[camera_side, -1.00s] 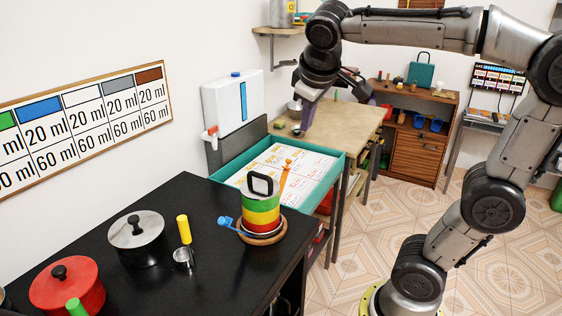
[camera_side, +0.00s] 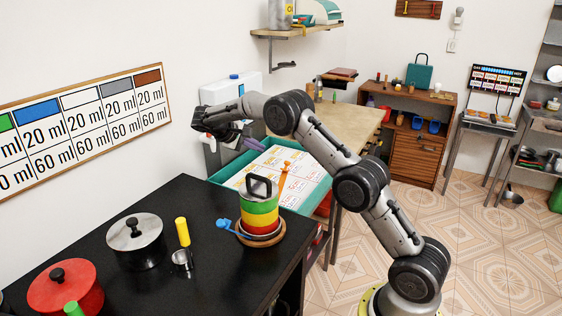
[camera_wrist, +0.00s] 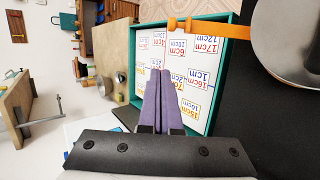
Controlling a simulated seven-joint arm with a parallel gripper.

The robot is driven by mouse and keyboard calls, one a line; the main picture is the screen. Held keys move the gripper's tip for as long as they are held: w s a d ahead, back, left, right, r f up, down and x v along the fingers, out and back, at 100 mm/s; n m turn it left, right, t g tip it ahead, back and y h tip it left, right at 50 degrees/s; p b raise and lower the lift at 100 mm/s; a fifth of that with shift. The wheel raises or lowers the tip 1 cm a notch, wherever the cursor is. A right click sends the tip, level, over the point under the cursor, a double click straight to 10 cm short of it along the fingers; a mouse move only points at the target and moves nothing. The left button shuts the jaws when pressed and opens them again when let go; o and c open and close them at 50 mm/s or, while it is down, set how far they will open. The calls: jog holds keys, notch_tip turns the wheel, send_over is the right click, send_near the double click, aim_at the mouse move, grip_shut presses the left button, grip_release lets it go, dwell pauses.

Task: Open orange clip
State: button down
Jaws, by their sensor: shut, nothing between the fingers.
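The orange clip (camera_side: 284,176) sticks up and outward from the far side of a stacked cylinder (camera_side: 261,211) in red, yellow and green bands with a black handle on top. In the wrist view the orange clip (camera_wrist: 213,26) lies at the upper right, joined to a grey round surface. A blue clip (camera_side: 226,223) sticks out of the cylinder's left side. My gripper's purple fingers (camera_wrist: 160,73) are shut and empty, pointing over the teal tray. In the side view my gripper (camera_side: 250,145) is behind the cylinder, apart from the clip and partly hidden by my arm.
The cylinder stands on a round wooden base on the black counter (camera_side: 205,270). A silver-lidded pot (camera_side: 137,237), red pot (camera_side: 66,286), yellow cylinder (camera_side: 183,231) and metal cup (camera_side: 181,259) are to its left. The teal tray (camera_side: 222,173) with printed cards lies behind.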

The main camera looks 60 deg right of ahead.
jog(key=a+f+x, duration=0.1)
jog(key=x, duration=1.1)
jog(key=s+a+r, duration=0.2)
jog(key=shift+s+a+r, duration=0.2)
jog(key=shift+s+a, duration=0.05)
jog(key=shift+a, duration=0.05)
jog(key=shift+a+r, duration=0.4)
jog(key=shift+a, duration=0.2)
jog(key=shift+r, duration=0.15)
